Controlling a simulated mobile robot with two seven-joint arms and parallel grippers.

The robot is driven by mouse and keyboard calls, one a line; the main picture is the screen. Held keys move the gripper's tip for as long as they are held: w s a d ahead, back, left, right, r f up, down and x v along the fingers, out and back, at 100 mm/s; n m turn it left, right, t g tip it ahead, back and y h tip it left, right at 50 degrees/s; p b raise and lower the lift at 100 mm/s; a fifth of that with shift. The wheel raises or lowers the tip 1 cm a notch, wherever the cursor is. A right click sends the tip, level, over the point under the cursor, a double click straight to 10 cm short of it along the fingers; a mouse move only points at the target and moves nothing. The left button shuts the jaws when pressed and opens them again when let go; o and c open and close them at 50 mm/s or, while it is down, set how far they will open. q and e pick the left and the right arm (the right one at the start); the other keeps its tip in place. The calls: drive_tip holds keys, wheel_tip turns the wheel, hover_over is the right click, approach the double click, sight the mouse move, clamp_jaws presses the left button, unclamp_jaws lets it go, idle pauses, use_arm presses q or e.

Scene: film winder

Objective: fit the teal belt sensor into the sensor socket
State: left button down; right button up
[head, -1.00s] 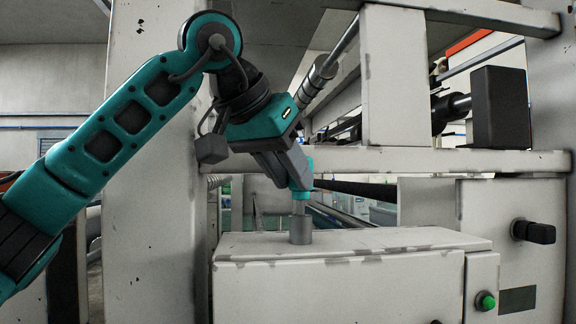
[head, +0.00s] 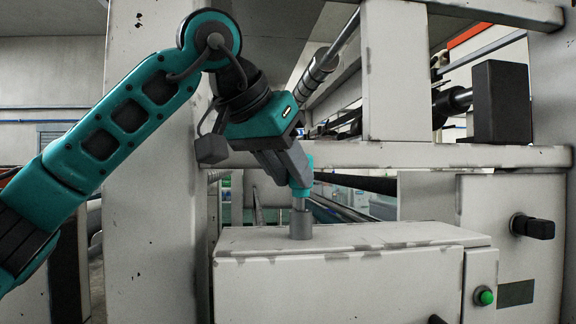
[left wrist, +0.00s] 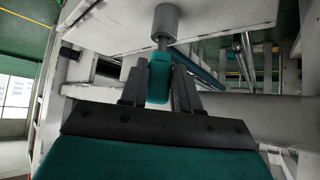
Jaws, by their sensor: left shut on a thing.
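The teal belt sensor (head: 302,189) is upright, with a thin metal stem pointing down. My left gripper (head: 296,182) is shut on its teal body, just above the grey cylindrical sensor socket (head: 300,225) on top of the pale cabinet. The stem meets the top of the socket; I cannot tell how deep it goes in. In the left wrist view the sensor (left wrist: 158,78) sits between the two fingers (left wrist: 157,90), and its stem runs to the socket (left wrist: 166,22). The socket mouth itself is hidden. My right gripper is not in view.
The pale cabinet (head: 345,285) has a green button (head: 485,297) and a black knob (head: 533,227) on its right. A thick post (head: 150,230) stands to the left. A horizontal beam (head: 440,155) and rollers lie behind the gripper.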

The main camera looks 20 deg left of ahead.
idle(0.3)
use_arm(q)
drive_tip(key=shift+p, duration=0.35)
drive_tip(key=shift+f, duration=0.15)
drive_tip(key=shift+f+b, duration=0.5)
drive_tip(key=shift+f, duration=0.35)
drive_tip(key=c, duration=0.7)
unclamp_jaws()
drive_tip(key=shift+c, duration=0.2)
drive_tip(key=shift+r, duration=0.1)
drive_tip(key=v, duration=1.3)
drive_tip(key=shift+p, duration=0.45)
